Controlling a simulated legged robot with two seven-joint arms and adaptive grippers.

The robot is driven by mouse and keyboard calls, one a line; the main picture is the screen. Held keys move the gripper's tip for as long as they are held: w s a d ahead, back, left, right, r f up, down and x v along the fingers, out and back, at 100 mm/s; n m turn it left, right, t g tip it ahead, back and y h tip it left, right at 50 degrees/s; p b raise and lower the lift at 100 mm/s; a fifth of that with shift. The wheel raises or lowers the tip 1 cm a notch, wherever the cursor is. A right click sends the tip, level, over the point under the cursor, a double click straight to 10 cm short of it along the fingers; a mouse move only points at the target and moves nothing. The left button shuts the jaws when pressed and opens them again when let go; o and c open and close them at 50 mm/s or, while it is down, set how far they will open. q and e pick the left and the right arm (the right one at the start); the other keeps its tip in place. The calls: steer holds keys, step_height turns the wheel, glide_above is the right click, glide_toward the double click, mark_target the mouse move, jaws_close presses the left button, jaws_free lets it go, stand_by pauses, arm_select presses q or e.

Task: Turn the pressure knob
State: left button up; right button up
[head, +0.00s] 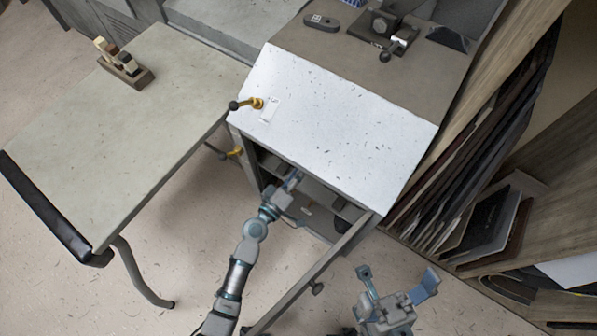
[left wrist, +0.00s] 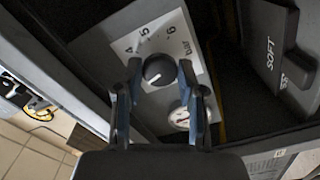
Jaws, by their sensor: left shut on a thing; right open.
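The pressure knob (left wrist: 158,70) is a round black dial with a white pointer line. It sits on a pale scale plate (left wrist: 173,45) marked with numbers and "bar". In the left wrist view my left gripper (left wrist: 160,78) has one finger on each side of the knob and is shut on it. In the head view my left gripper (head: 290,187) reaches into the open cabinet (head: 250,165) under the white top; the knob is hidden there. My right gripper (head: 400,284) is open and empty, low in the head view, in front of the cabinet.
A small round gauge (left wrist: 180,118) is beside the scale plate. A dark part marked "SOFT" (left wrist: 270,52) is at the right of the wrist view. The open cabinet door (head: 315,275) stands between my arms. A table (head: 120,130) is at left, leaning boards (head: 470,150) at right.

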arm_select(q)
steer(key=shift+a+f+n, duration=0.1)
steer(key=shift+f+n, duration=0.05)
steer(key=shift+n, duration=1.2)
steer(key=shift+f+n, duration=0.1)
steer(key=shift+n, duration=1.25)
steer(key=shift+f, duration=0.1)
steer(key=o, duration=0.9)
steer(key=shift+c, duration=0.2)
steer(key=shift+o, duration=1.3)
